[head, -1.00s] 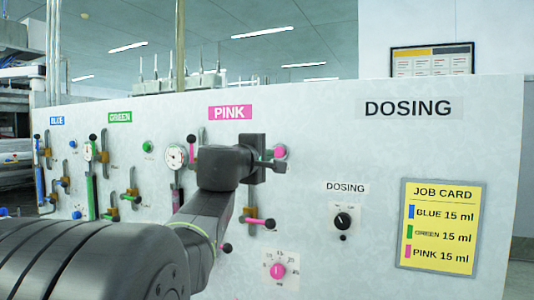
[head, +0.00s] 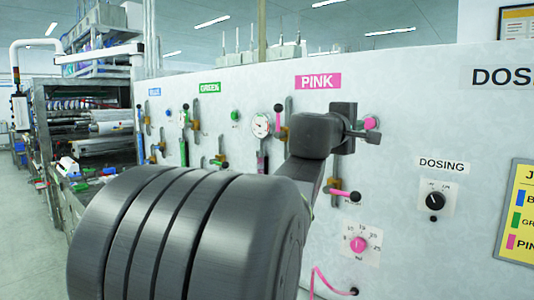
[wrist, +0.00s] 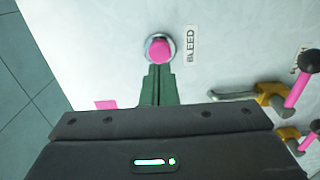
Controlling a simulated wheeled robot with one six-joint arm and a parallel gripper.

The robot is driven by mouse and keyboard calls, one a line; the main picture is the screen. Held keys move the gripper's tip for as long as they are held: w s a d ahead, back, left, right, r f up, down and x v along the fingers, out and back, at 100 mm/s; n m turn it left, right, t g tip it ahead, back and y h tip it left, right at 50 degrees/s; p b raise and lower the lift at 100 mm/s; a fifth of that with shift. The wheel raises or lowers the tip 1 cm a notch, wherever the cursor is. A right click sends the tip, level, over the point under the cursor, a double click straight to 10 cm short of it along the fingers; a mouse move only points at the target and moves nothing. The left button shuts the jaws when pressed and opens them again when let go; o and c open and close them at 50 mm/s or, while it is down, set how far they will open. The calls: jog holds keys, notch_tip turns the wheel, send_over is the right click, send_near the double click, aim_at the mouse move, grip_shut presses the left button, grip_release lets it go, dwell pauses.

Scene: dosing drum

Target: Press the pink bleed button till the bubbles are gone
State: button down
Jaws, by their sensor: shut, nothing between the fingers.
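The pink bleed button (head: 370,123) sits in a metal ring on the white panel, right of the PINK label (head: 318,81). In the wrist view the pink button (wrist: 160,50) is beside the BLEED label (wrist: 191,45). My gripper (head: 361,131) is shut and empty, with its fingertips at the button. In the wrist view my gripper's fingertips (wrist: 160,68) reach the button's lower edge. I cannot tell whether they press it in. The pink sight tube is mostly hidden behind my arm, and I see no bubbles.
A pink-handled lever (head: 345,194) stands out below the gripper. A pink dial (head: 359,244) and the black dosing knob (head: 436,200) are on the panel lower right. Green and blue levers are to the left. The yellow job card (head: 518,215) is at the right edge.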

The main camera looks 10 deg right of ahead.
aim_at(368, 124)
jog(key=shift+d, duration=0.1)
jog(key=shift+x, duration=1.6)
jog(key=shift+w+d, duration=0.1)
jog(key=shift+w+d, duration=0.3)
jog(key=shift+d, duration=0.05)
jog(key=shift+b+v, duration=0.4)
jog(key=shift+v, duration=0.45)
jog(key=shift+w+d, duration=0.2)
